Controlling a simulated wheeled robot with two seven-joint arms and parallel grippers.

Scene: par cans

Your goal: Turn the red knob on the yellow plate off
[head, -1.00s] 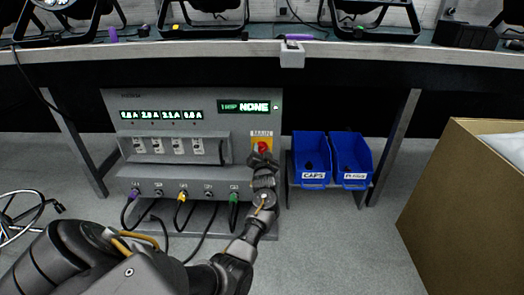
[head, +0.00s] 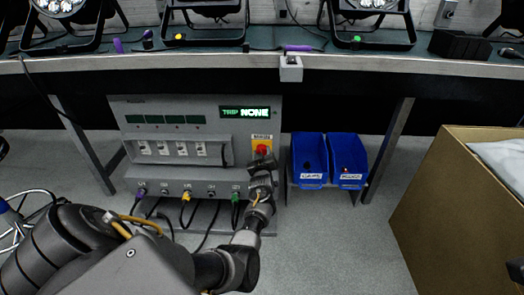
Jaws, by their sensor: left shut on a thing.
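The red knob (head: 262,149) sits on the yellow plate (head: 256,140), labelled MAIN, at the right of the grey power panel (head: 212,127). My left gripper (head: 261,161) reaches up to it from below and is shut on it; the fingers hide the knob's lower part, so its exact angle is hard to tell. The green display (head: 245,113) above reads TRIP NONE. The small current displays (head: 159,119) at the upper left are dark, without digits. My right gripper is not clearly in view.
Two blue bins (head: 309,161) stand just right of the panel. A cardboard box (head: 440,190) stands at the right. The bench (head: 200,60) with several lamps runs above. Cables hang below the panel's coloured sockets (head: 186,195).

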